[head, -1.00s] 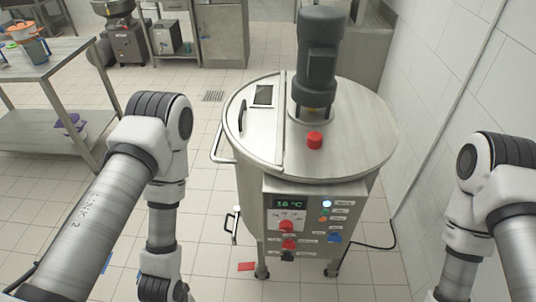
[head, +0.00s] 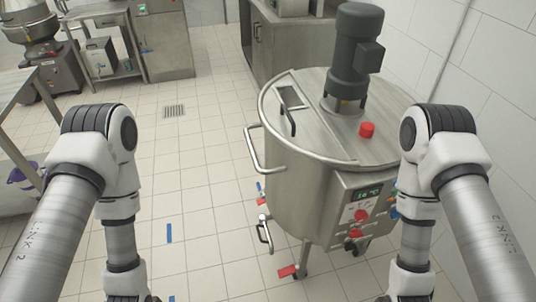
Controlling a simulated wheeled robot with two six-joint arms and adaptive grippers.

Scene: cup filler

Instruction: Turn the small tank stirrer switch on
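The steel tank (head: 290,185) stands on castors right of centre, with a grey stirrer motor (head: 353,55) upright on its lid (head: 330,135) and a red button (head: 366,130) on the lid. Its front control panel (head: 358,207) shows a green display (head: 369,192) and red switches, one of them the upper red switch (head: 361,215). My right arm covers the right part of the panel, and I cannot read which switch is the stirrer's. Both my arms are in view, left and right, but their grippers are below the picture.
A steel table (head: 15,95) is at the left edge, with machines at the back left. A steel cabinet (head: 285,40) stands behind the tank, and a white tiled wall (head: 480,90) is at the right. Tiled floor (head: 200,200) is open left of the tank.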

